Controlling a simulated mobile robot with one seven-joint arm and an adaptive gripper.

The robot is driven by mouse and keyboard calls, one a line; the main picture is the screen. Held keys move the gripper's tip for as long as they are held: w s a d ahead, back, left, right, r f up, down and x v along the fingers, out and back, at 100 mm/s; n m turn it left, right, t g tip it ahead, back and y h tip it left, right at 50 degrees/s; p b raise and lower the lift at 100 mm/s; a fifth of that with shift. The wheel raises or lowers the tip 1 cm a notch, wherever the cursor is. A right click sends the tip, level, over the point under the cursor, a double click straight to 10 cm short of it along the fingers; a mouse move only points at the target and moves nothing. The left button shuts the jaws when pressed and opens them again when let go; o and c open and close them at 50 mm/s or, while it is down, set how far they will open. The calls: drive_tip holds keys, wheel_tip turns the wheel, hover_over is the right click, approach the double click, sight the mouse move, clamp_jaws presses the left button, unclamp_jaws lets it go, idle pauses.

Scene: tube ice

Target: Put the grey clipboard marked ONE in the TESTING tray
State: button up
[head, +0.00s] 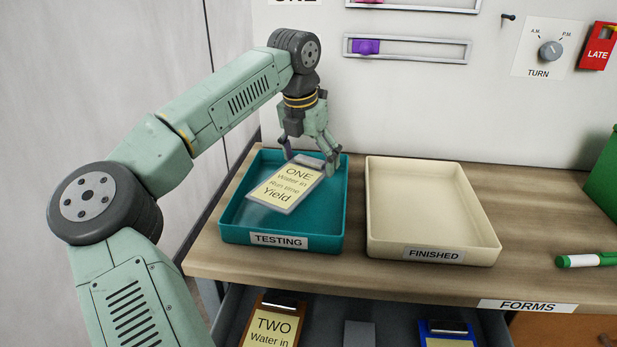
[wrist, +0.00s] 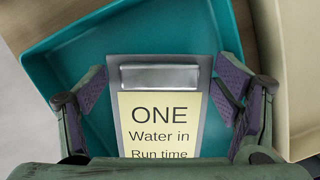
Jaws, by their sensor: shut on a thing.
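The grey clipboard (head: 287,187) has a yellow sheet reading ONE, Water in, Run time, Yield. It is over the inside of the teal TESTING tray (head: 325,240), within its walls; I cannot tell if it touches the tray floor. My gripper (head: 308,160) is shut on the clipboard near its clip end, at the tray's back. In the wrist view, the clipboard (wrist: 160,140) lies between the two purple-padded fingers of my gripper (wrist: 163,92), its silver clip facing away. The tray (wrist: 75,55) shows behind it.
A cream FINISHED tray (head: 425,215) stands close to the right, empty. Below, an open drawer (head: 400,322) holds a brown clipboard marked TWO (head: 272,325) and a blue one (head: 447,330). A green marker (head: 587,260) lies on the counter's right. The wall is behind the trays.

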drive_tip(key=shift+s+a+x, duration=0.1)
drive_tip(key=shift+s+x, duration=0.1)
drive_tip(key=shift+x, duration=0.8)
drive_tip(key=shift+s+a+x, duration=0.15)
drive_tip(key=shift+s+x, duration=0.05)
drive_tip(key=shift+x, duration=0.8)
drive_tip(key=shift+f, duration=0.25)
drive_tip(key=o, duration=1.2)
drive_tip(key=shift+o, duration=0.2)
drive_tip(key=v, duration=1.2)
drive_tip(key=shift+r+b, duration=0.15)
drive_tip(key=shift+b, duration=0.15)
drive_tip(key=shift+w, duration=0.1)
